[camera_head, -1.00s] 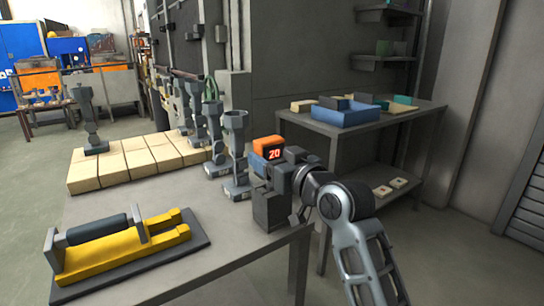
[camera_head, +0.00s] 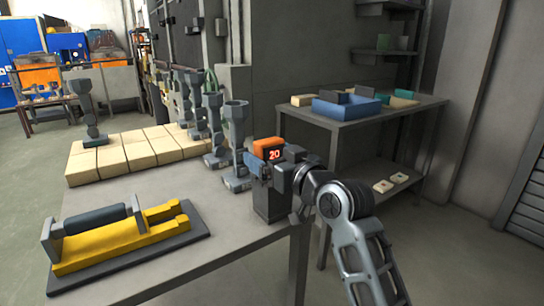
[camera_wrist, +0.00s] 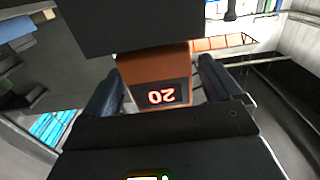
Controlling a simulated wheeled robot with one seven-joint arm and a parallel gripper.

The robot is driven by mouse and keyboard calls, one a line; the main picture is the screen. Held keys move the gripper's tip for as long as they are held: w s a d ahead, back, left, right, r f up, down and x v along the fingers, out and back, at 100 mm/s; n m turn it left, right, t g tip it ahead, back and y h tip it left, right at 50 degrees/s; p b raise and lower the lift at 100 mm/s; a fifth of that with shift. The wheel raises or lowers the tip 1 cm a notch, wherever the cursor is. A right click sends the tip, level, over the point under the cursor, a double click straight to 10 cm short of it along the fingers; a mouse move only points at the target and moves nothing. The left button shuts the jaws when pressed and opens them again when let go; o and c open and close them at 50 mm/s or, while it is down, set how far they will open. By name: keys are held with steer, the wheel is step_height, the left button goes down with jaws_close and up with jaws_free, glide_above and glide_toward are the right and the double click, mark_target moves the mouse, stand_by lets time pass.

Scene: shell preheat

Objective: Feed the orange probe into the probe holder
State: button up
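The orange probe (camera_head: 268,148), with a dark display showing a red 20, sits upright on top of the dark grey probe holder (camera_head: 271,203) at the table's right end. The probe's lower part is hidden, apparently inside the holder. The wrist view shows the probe (camera_wrist: 154,72) upside down against a dark block, which seems to be the holder (camera_wrist: 125,25). My gripper (camera_head: 266,170) is at the probe. Its blue-grey fingers (camera_wrist: 162,85) stand on both sides of the orange head, with a visible gap at the right one, so it looks open around the probe.
A yellow fixture with a dark cylinder (camera_head: 125,240) lies at the table's front left. Wooden blocks (camera_head: 115,157) and several grey upright tools stand behind, one close left of the holder (camera_head: 237,145). A side table with a blue tray (camera_head: 345,110) is behind right.

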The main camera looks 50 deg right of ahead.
steer(key=shift+o, duration=0.6)
steer(key=shift+s, duration=0.1)
steer(key=b+v, duration=0.1)
steer(key=v, duration=0.6)
steer(key=shift+s, duration=0.35)
steer(key=shift+a, duration=0.1)
steer(key=s+a+f+g+y, duration=0.1)
steer(key=s+a+f+g, duration=0.1)
steer(key=s+a+f, duration=1)
steer(key=s+a+f+n+y, duration=0.1)
steer(key=s+a, duration=0.3)
steer(key=s, duration=0.5)
steer(key=s+a+f+n+y, duration=0.2)
steer(key=s+a+y, duration=0.1)
steer(key=s, duration=0.5)
steer(key=shift+s+a+f+g, duration=0.15)
steer(key=shift+s+a+g, duration=0.2)
steer(key=shift+a, duration=0.5)
